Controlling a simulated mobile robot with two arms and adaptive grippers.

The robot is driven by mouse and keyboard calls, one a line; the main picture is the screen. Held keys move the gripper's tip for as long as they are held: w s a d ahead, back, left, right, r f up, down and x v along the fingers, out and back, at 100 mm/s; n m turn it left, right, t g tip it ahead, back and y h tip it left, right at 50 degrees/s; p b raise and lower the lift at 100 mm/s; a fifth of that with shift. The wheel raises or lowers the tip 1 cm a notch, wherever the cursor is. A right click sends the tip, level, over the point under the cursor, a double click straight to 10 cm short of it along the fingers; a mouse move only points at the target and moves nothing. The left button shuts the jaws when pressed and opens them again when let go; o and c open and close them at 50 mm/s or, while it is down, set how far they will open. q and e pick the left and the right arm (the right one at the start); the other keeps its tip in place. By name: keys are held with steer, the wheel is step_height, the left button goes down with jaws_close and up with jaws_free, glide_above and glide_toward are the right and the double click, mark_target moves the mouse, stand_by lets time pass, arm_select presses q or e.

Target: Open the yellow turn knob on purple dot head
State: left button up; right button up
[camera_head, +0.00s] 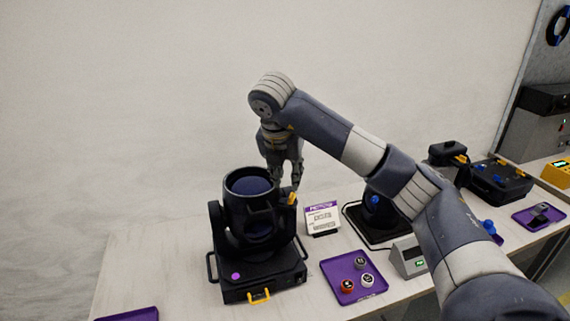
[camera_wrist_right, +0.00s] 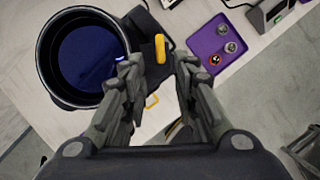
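The black moving head (camera_head: 228,222) stands on the table and bears a purple dot (camera_head: 235,276) on its base. Its yellow turn knob (camera_head: 292,198) is on the right side of the head near the top. The knob also shows in the right wrist view (camera_wrist_right: 160,48), beside the round lens barrel (camera_wrist_right: 42,62). My right gripper (camera_head: 285,183) is above the knob and points down. In the right wrist view its fingers (camera_wrist_right: 156,68) are open and apart, with the knob in line with the gap; contact cannot be told. My left gripper is out of view.
A purple tray (camera_head: 335,274) with several small round pieces lies right of the head, in front of a small sign (camera_head: 322,218). Another dark fixture (camera_head: 377,212) and black cases (camera_head: 498,181) stand farther right. A yellow handle (camera_head: 259,296) is on the base's front.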

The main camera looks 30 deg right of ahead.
steer(key=shift+v, duration=2.2)
steer(key=shift+d, duration=0.1)
